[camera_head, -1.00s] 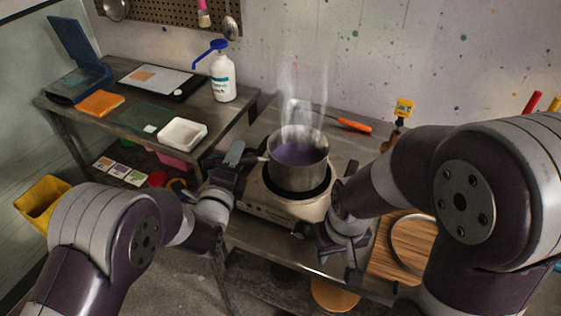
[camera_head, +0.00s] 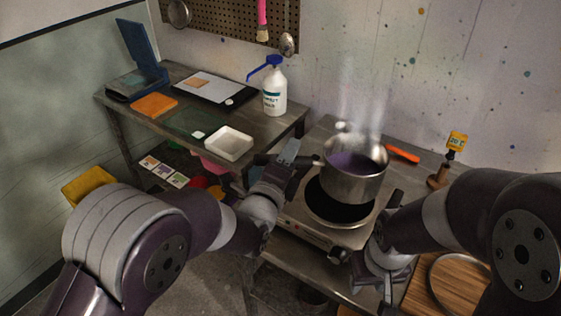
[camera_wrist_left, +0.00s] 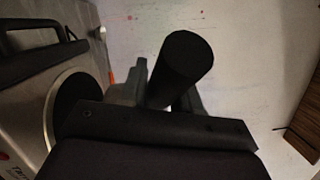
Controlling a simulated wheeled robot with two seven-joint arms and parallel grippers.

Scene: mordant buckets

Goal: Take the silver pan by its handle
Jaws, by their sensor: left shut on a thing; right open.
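The silver pan (camera_head: 354,184) holds purple liquid and steams. It is above the hotplate (camera_head: 312,234), apart from its dark round plate, and looks roughly level. My left gripper (camera_head: 302,160) is on the left of the pan, shut on its dark handle. In the left wrist view the black handle (camera_wrist_left: 182,68) stands between the fingers, its round end towards the camera. My right gripper (camera_head: 366,274) is open and empty, below and right of the pan, near the front of the hotplate.
A wooden board (camera_head: 440,293) with a metal ring lies at the lower right. An orange-handled tool (camera_head: 403,154) and a yellow gauge (camera_head: 456,142) are behind the pan. The left table holds a white bottle (camera_head: 274,92) and a white tray (camera_head: 229,144).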

